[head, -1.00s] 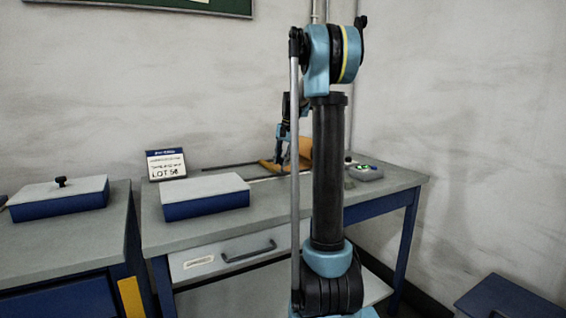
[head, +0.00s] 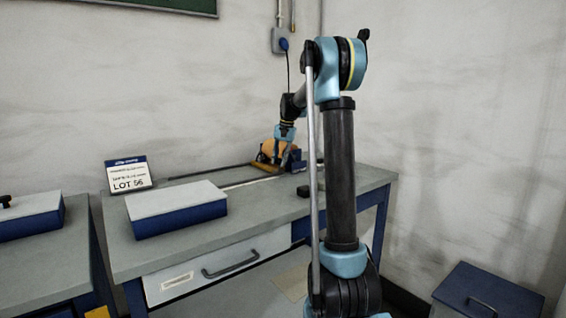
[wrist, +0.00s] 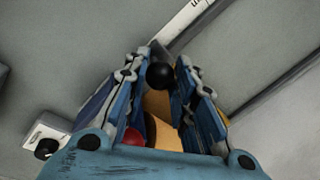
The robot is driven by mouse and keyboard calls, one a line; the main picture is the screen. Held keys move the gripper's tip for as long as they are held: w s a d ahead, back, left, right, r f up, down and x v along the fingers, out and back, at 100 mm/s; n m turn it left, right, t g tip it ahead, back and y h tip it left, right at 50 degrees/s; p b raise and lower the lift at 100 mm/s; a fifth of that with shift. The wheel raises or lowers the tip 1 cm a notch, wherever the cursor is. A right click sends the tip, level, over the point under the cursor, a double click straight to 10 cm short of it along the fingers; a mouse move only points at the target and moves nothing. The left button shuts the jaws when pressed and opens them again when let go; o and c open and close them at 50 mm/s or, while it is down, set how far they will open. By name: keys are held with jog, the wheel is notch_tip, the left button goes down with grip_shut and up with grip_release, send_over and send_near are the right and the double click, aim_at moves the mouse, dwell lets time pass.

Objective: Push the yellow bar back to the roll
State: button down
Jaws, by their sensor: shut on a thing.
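My gripper (head: 281,155) is low over the far part of the bench, beside the orange-copper roll (head: 270,148). In the wrist view, my blue fingers (wrist: 161,72) close around a round black knob (wrist: 160,76). An orange-yellow surface (wrist: 162,135) shows between and below the fingers. I cannot clearly separate the yellow bar from the roll, as my gripper hides much of both. A red round part (wrist: 133,137) shows at the left finger's base.
A pale scaled rail (wrist: 190,22) runs along the bench (head: 205,235). A white-topped blue box (head: 177,207) and a LOT sign (head: 128,174) stand to the left. A small black knob (head: 303,191) sits right of the rail. The wall is behind.

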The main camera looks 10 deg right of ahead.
jog(key=shift+w+d, duration=0.2)
jog(key=c, duration=1.3)
grip_release()
notch_tip(320, 180, up, 12)
jog(key=d, duration=0.2)
jog(key=shift+s+f, duration=0.15)
jog(key=shift+s, duration=0.3)
jog(key=s+d+f+n, duration=0.1)
jog(key=s+d+f, duration=0.15)
jog(key=s, duration=1.35)
jog(key=s+d+f+n+h, duration=0.1)
jog(key=s+f+n, duration=0.1)
jog(key=s+f, duration=1.1)
jog(key=s+d+f+n+t+h, duration=0.1)
jog(key=s+d+f+n, duration=0.1)
jog(key=s+f, duration=1.2)
jog(key=s, duration=0.5)
jog(key=shift+s+d+f, duration=0.2)
jog(key=shift+s, duration=0.15)
